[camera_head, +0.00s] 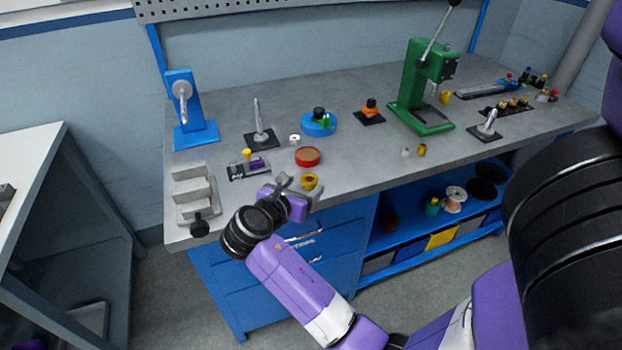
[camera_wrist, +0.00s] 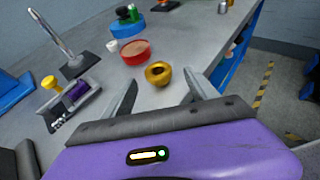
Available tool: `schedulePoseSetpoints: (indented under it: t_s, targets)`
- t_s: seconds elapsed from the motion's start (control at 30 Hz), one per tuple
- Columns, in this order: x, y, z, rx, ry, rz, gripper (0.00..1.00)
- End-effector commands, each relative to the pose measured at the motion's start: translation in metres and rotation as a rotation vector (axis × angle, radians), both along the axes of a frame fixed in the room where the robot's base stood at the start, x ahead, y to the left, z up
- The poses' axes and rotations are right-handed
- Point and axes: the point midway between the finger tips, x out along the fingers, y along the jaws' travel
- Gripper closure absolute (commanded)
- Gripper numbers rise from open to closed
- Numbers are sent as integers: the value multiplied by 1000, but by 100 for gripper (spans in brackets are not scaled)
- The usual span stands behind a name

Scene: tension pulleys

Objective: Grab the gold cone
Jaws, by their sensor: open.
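The gold cone (camera_head: 310,181) sits on the grey workbench near its front edge, just beyond my gripper. In the wrist view the gold cone (camera_wrist: 158,73) is a small golden piece with a dark hole, lying ahead of and between the two fingers. My gripper (camera_head: 299,184) is open and empty, low at the bench's front edge. In the wrist view my gripper (camera_wrist: 160,92) shows its fingers spread apart on either side of the cone's line. I cannot tell whether a finger touches the cone.
A red round dish (camera_head: 307,157) stands just behind the cone, with a white ring (camera_head: 294,139) beyond it. A small fixture with a yellow knob (camera_head: 248,155) is to the left. A grey stepped block (camera_head: 193,190) stands at the bench's left end. Bench right of the cone is clear.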

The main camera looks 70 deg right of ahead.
Motion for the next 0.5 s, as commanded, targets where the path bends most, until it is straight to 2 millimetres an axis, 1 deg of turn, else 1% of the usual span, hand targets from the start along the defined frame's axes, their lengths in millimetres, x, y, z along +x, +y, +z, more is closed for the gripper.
schedulePoseSetpoints:
  t_s: [0.3,0.4,0.5]
  targets:
    - [-1,-39,-13,1,0,-2,32]
    - [-1,-48,-16,0,-1,-2,32]
    - [-1,-51,-18,0,-2,-1,32]
